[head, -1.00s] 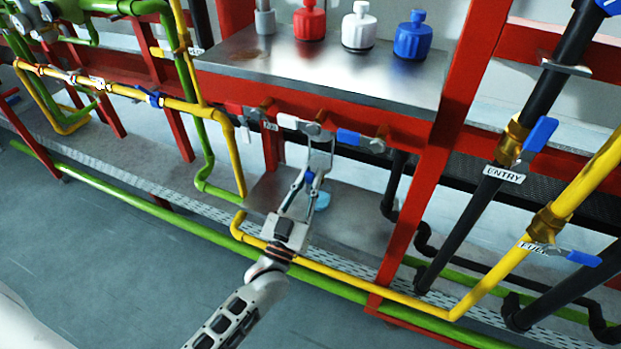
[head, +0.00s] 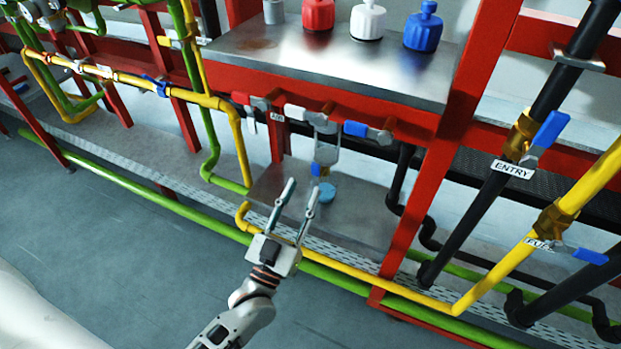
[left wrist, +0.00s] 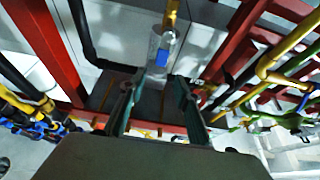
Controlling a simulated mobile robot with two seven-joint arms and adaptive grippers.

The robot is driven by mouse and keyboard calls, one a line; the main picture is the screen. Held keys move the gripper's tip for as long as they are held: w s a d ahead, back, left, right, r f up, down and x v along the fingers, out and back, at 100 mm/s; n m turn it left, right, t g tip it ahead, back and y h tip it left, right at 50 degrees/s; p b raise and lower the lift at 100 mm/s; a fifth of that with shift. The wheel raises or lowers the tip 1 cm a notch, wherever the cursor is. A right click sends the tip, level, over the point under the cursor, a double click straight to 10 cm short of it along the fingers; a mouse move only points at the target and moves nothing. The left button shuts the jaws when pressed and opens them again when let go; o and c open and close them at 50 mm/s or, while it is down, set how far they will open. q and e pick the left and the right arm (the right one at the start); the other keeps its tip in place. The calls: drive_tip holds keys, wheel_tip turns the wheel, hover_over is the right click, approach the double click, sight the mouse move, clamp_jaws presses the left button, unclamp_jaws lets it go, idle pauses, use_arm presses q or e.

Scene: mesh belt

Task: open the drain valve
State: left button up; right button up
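Under the steel bench hangs a clear cup (head: 325,150) with a brass-coloured fitting and a small blue handle (head: 318,169) at its bottom. No label naming the drain valve is readable, so I cannot tell for sure that this is it. The cup also shows in the left wrist view (left wrist: 155,50), with its blue handle (left wrist: 161,58) beyond my fingertips. My left gripper (head: 302,187) is open and empty, below and in front of the handle and apart from it. The left wrist view shows both fingers spread (left wrist: 158,82). My right gripper is not in view.
Red, white and blue valve handles (head: 354,128) line the bench's red front edge. A light-blue round piece (head: 326,191) lies below the cup. A yellow pipe (head: 350,280) and a green pipe run low in front. A red post (head: 425,200) stands right.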

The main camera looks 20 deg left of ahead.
use_arm(q)
drive_tip(key=s, duration=0.5)
drive_tip(key=shift+s, duration=0.1)
idle(0.4)
